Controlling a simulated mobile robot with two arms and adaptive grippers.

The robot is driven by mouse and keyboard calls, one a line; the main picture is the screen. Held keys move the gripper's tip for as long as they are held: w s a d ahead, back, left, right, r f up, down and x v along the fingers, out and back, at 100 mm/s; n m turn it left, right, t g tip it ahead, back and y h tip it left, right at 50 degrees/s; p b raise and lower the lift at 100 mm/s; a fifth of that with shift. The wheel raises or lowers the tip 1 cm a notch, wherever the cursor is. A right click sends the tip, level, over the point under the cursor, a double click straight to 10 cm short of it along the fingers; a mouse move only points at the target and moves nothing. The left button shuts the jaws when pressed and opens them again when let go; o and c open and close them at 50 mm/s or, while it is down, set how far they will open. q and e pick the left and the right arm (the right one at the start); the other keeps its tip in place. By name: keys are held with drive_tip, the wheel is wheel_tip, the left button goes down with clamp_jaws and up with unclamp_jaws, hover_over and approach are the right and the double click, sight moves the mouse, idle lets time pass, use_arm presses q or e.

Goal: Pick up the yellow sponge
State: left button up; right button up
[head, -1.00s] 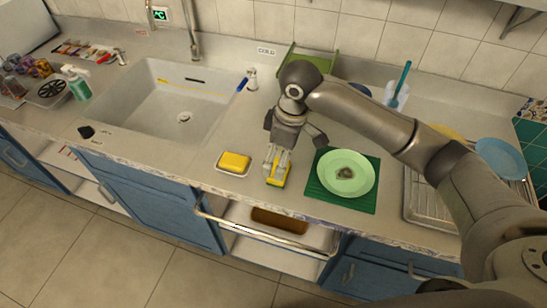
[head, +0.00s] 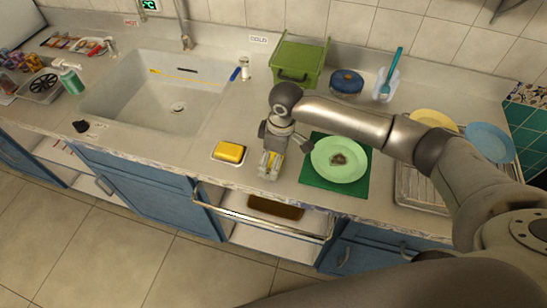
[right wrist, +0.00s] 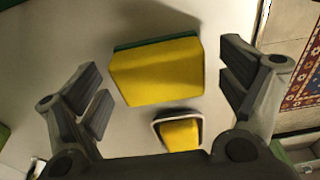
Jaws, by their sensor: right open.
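The yellow sponge (right wrist: 158,75) has a green layer along one edge. It rests on the counter and shows clearly in the right wrist view. My right gripper (right wrist: 160,82) is open and points down at it, one finger on each side, with gaps between the fingers and the sponge. In the head view the right gripper (head: 270,165) stands at the counter's front part and mostly hides the sponge. My left gripper is not in view.
A yellow soap bar (head: 229,151) sits in a small dish just left of the gripper. A light green plate (head: 330,172) on a dark green mat (head: 315,188) is close on the right. The sink (head: 120,105) is further left. A green box (head: 300,62) stands behind.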

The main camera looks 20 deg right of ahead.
drive_tip(key=shift+f, duration=0.2)
drive_tip(key=c, duration=0.9)
drive_tip(key=shift+c, duration=0.2)
drive_tip(key=shift+r, duration=0.1)
drive_tip(key=shift+w+r+b, duration=0.1)
drive_tip(key=shift+r+b, duration=0.2)
drive_tip(key=shift+r, duration=0.2)
drive_tip(key=s+a+r+b, duration=0.2)
drive_tip(key=s+a+r, duration=0.5)
drive_tip(key=a+r, duration=0.5)
drive_tip(key=shift+s+b, duration=0.25)
drive_tip(key=shift+b, duration=0.15)
